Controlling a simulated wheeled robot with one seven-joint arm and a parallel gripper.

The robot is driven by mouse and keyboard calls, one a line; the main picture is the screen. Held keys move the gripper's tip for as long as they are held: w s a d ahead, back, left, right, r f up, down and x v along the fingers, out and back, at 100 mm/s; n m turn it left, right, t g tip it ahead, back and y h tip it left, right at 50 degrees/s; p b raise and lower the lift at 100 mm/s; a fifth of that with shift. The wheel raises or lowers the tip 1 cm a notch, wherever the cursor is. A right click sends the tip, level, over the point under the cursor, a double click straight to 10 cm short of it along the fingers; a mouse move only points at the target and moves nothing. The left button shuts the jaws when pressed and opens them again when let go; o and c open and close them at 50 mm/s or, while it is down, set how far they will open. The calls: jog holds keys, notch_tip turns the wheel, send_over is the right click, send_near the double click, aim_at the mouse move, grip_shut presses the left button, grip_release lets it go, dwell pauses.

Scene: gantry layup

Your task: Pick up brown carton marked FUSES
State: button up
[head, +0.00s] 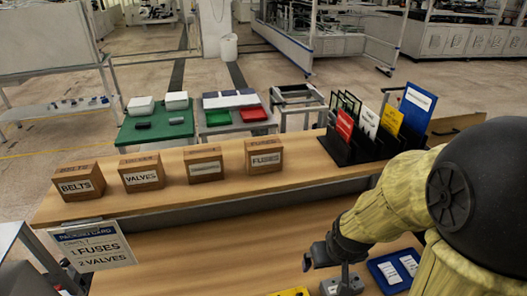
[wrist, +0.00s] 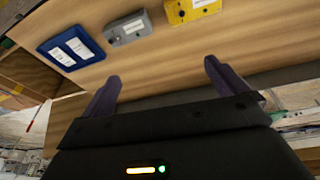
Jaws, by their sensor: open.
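The brown carton marked FUSES (head: 265,157) stands upright at the right end of a row of cartons on the upper wooden shelf. Its white label faces me in the head view. My gripper (head: 318,257) is low in front of the shelf, over the lower wooden surface, to the right of and nearer than the carton. In the wrist view my gripper (wrist: 160,82) has its two fingers wide apart with nothing between them. The carton does not show in the wrist view.
A black rack (head: 350,150) of coloured cards stands to the right. A blue tray (wrist: 70,48), grey box (wrist: 129,29) and yellow item (wrist: 192,9) lie below.

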jog(key=w+a+r+n+t+h+p, duration=0.15)
jog(key=w+n+t+p, duration=0.25)
jog(key=w+n+p, duration=0.4)
jog(key=w+a+r+n+t+h+p, duration=0.15)
jog(key=w+n+t+p, duration=0.35)
jog(key=n, duration=0.5)
jog(key=s+a+r+n+t+y+p, duration=0.1)
jog(key=a+r+n+y+p, duration=0.3)
jog(key=n, duration=0.5)
jog(key=s+a+r+n+t+y+p, duration=0.2)
jog(key=a+r+n, duration=0.4)
jog(key=n, duration=0.4)
jog(key=t+y+p, duration=0.1)
jog(key=t+p, duration=0.1)
jog(key=shift+r+n+y+p, duration=0.3)
jog(key=shift+r+y, duration=0.05)
jog(key=shift+y, duration=0.05)
jog(key=shift+w, duration=0.1)
